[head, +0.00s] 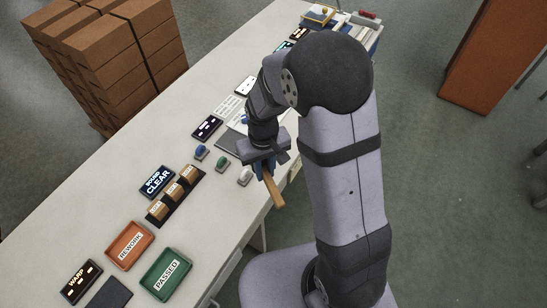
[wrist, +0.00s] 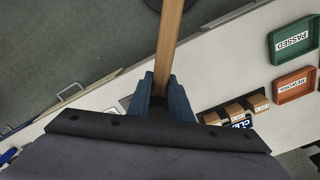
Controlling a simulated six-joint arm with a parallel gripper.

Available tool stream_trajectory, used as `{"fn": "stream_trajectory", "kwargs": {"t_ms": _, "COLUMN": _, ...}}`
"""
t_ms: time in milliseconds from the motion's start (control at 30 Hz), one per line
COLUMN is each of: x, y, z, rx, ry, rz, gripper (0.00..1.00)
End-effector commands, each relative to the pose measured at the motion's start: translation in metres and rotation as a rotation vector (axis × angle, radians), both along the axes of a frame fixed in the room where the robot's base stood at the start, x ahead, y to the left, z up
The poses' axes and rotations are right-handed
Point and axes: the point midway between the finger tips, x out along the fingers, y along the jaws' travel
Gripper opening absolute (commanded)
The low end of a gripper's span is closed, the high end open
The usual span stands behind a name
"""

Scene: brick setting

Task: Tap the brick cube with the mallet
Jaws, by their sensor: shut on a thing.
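My gripper (head: 266,170) is shut on the wooden handle of the mallet (head: 274,192), above the table's right edge. The handle slants down and right from the fingers. In the wrist view the mallet handle (wrist: 169,45) runs up from between the blue fingertips (wrist: 168,90). I cannot make out the mallet's head in either view. Three brown brick cubes (head: 173,192) stand in a row on a dark rack, left of and apart from my gripper. The cubes (wrist: 235,111) also show at the right in the wrist view. I cannot tell which one the task means.
A sign reading CLEAR (head: 157,182) lies beside the cubes. An orange REWORK tray (head: 144,233) and a green PASSED tray (head: 184,259) are nearer. Small blue, green and white-topped items (head: 222,163) stand between rack and gripper. Stacked cartons (head: 105,60) stand beyond the table.

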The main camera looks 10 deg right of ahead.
Motion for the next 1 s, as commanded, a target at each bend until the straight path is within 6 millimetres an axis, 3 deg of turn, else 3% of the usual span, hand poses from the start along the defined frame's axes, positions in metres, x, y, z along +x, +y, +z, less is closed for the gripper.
{"fn": "stream_trajectory", "kwargs": {"t_ms": 67, "x": -0.016, "y": 0.022, "z": -0.016, "rx": -0.001, "ry": 0.007, "rz": 0.071, "gripper": 0.0}}
{"fn": "stream_trajectory", "kwargs": {"t_ms": 167, "x": -0.023, "y": 0.055, "z": -0.035, "rx": -0.001, "ry": 0.005, "rz": 0.17, "gripper": 0.0}}
{"fn": "stream_trajectory", "kwargs": {"t_ms": 500, "x": -0.005, "y": 0.186, "z": -0.081, "rx": 0.001, "ry": -0.003, "rz": 0.455, "gripper": 0.0}}
{"fn": "stream_trajectory", "kwargs": {"t_ms": 700, "x": 0.02, "y": 0.236, "z": -0.083, "rx": 0.002, "ry": -0.005, "rz": 0.528, "gripper": 0.0}}
{"fn": "stream_trajectory", "kwargs": {"t_ms": 1000, "x": 0.064, "y": 0.271, "z": -0.052, "rx": 0.001, "ry": -0.004, "rz": 0.557, "gripper": 0.0}}
